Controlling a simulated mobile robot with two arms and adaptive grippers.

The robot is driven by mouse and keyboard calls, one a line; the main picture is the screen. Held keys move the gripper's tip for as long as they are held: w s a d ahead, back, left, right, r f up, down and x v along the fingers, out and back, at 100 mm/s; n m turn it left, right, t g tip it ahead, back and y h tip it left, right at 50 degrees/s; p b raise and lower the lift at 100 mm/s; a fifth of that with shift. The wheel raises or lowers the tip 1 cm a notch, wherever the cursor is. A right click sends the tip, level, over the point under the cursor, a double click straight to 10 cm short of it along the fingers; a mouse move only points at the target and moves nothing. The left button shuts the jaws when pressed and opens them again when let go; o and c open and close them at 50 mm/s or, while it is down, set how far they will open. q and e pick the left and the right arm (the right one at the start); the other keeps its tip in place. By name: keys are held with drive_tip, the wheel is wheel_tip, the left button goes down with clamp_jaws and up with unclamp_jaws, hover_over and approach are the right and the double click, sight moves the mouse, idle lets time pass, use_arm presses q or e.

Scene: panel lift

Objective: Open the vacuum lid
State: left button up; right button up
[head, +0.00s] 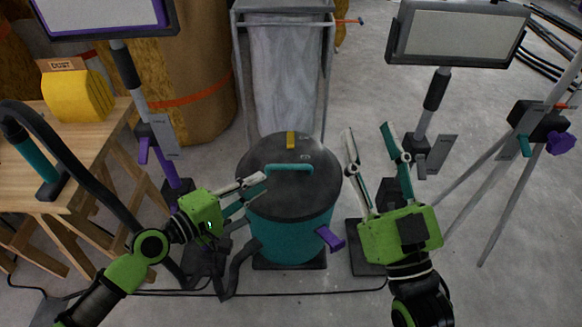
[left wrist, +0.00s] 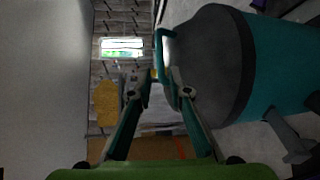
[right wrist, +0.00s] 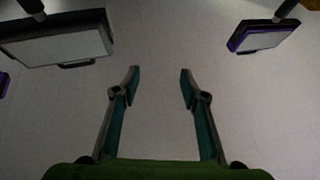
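The vacuum (head: 290,235) is a teal drum standing on the floor in the middle of the head view. Its dark grey lid (head: 300,198) is on top, with a teal handle (head: 290,168) and a yellow latch (head: 290,140) at the far rim. A purple latch (head: 330,238) is on its front right side. My left gripper (head: 255,187) is open at the lid's left edge, its fingers pointing at the handle. In the left wrist view the lid (left wrist: 208,60) and handle (left wrist: 165,58) are just beyond the right finger. My right gripper (head: 368,130) is open and empty, right of the drum, pointing up.
A wooden workbench (head: 75,150) with a yellow container (head: 78,97) and a dark hose (head: 75,160) is on the left. Lamps on stands (head: 458,35) and a tripod (head: 540,120) stand around. A framed grey bag (head: 285,75) is behind the drum.

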sight(285, 168)
use_arm(q)
drive_tip(key=x, duration=0.6)
drive_tip(key=b+x, duration=0.1)
drive_tip(key=x, duration=0.3)
drive_tip(key=shift+f, duration=0.1)
drive_tip(key=shift+w+d, duration=0.4)
use_arm(e)
drive_tip(key=shift+s+d+r+t, duration=0.1)
drive_tip(key=shift+s+r+t, duration=0.5)
drive_tip(key=shift+r, duration=0.25)
drive_tip(key=shift+s+r+t, duration=0.5)
drive_tip(key=shift+s+r, duration=0.05)
drive_tip(key=shift+r, duration=0.3)
use_arm(q)
clamp_jaws()
